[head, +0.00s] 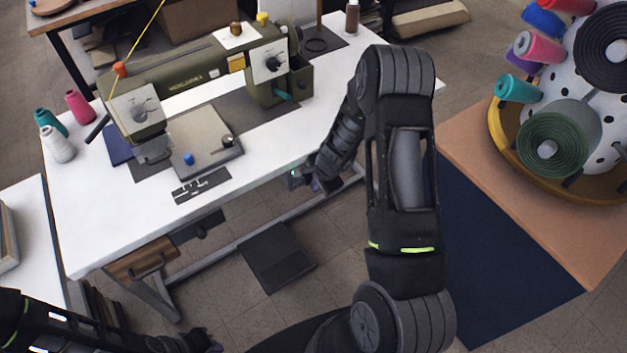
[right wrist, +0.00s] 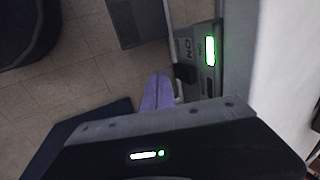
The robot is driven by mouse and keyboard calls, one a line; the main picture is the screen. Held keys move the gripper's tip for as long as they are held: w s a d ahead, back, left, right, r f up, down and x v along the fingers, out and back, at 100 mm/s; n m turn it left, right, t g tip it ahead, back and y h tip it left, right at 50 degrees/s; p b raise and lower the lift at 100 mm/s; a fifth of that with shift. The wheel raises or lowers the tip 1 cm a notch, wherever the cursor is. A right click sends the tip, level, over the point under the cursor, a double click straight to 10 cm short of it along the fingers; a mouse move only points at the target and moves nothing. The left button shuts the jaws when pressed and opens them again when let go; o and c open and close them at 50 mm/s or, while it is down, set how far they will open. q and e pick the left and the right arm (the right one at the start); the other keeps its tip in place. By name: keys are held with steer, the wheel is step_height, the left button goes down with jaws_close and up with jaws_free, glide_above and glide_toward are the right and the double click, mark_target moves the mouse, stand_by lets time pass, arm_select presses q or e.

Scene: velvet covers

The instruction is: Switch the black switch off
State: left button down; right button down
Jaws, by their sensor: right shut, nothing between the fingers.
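In the right wrist view, a grey switch box (right wrist: 202,85) is fixed under the table edge, with a lit green light and "ON" lettering. The black switch (right wrist: 184,73) is a small dark block on its left side. My right gripper (right wrist: 160,78) is shut and empty, its purple fingers together, with the tips just left of the black switch; I cannot tell whether they touch it. In the head view my right gripper (head: 316,184) is at the table's front edge, and the switch is too small and covered to make out. My left arm shows at the bottom left; its fingers are unclear.
A white table (head: 110,220) carries a green sewing machine (head: 190,80) and thread spools (head: 62,148). A dark pedal (head: 277,258) lies beneath its front edge. A spool rack (head: 560,100) stands at the right. The floor in front is mostly clear.

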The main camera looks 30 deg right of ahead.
steer(key=shift+w+f, duration=0.1)
steer(key=shift+w, duration=0.75)
steer(key=shift+w+f, duration=0.15)
steer(key=shift+w, duration=0.1)
steer(key=shift+r+p, duration=0.6)
steer(key=shift+r, duration=0.3)
